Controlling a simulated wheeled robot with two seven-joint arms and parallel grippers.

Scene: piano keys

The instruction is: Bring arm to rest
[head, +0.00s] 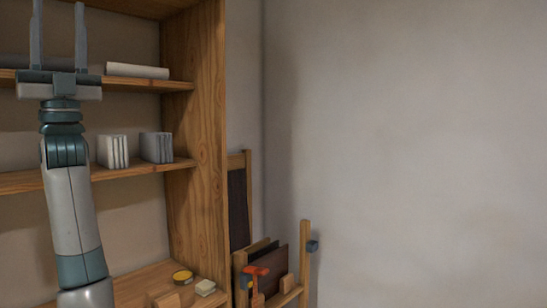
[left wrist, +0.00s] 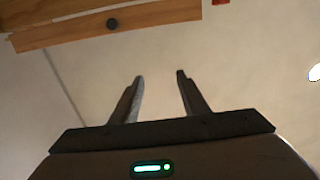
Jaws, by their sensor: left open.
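My left gripper (head: 58,35) is at the upper left of the head view, raised with its two fingers pointing up in front of a wooden shelf unit (head: 198,130). The fingers are apart with nothing between them. The left wrist view shows the same open, empty fingers (left wrist: 160,95) against a pale surface. My right gripper is in neither view.
White items (head: 113,151) and grey items (head: 156,147) stand on the middle shelf. A rolled white object (head: 137,70) lies on the upper shelf. A yellow tin (head: 182,277) sits lower down. A wooden rack (head: 304,262) stands right of the shelves. The right wall is bare.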

